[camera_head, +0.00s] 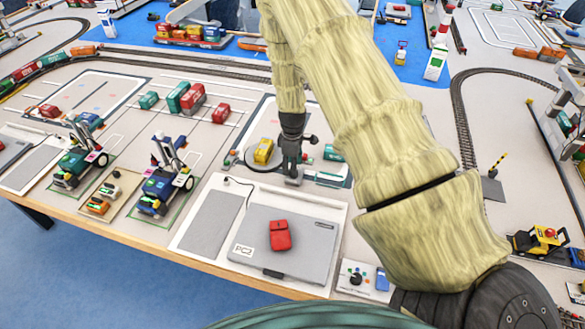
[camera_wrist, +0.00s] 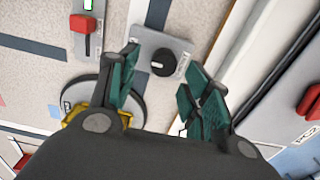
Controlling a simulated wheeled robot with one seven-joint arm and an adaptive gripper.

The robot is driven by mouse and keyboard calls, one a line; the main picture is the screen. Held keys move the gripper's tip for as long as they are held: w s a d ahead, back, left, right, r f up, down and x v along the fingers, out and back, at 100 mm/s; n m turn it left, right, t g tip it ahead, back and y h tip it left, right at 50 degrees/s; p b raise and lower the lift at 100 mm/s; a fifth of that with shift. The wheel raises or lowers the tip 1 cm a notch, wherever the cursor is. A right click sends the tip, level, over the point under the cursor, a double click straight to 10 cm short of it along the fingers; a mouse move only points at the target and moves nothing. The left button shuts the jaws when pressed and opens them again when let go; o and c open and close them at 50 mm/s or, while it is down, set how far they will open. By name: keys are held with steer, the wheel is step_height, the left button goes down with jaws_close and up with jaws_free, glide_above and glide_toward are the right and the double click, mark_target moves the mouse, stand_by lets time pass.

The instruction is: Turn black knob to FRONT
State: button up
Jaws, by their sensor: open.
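In the wrist view a round black knob (camera_wrist: 162,62) with a white mark sits on a grey plate (camera_wrist: 178,45), with a small label beside it. My gripper (camera_wrist: 162,85) is open and empty. Its green fingers lie to the lower left and lower right of the knob, apart from it. In the head view my gripper (camera_head: 292,160) points down over the plate beside the turntable, and the knob is hidden there. Another small panel with a black knob (camera_head: 355,279) stands at the table's front edge.
A yellow block (camera_head: 263,151) sits on the round turntable, close left of my gripper. A red lever (camera_wrist: 82,24) stands on its own plate nearby. A grey PC2 plate (camera_head: 310,240) bears a red block (camera_head: 279,235) in front.

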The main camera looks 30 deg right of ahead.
steer(key=shift+w+f, duration=0.1)
steer(key=shift+f, duration=0.35)
steer(key=shift+d+f, duration=0.1)
steer(key=shift+f, duration=0.15)
steer(key=shift+s+f+p, duration=0.2)
steer(key=shift+s+p, duration=0.15)
steer(key=shift+s, duration=0.4)
steer(key=shift+w+f, duration=0.45)
steer(key=shift+w, duration=0.05)
steer(key=shift+s+r, duration=0.2)
steer(key=shift+s, duration=0.05)
steer(key=c, duration=1)
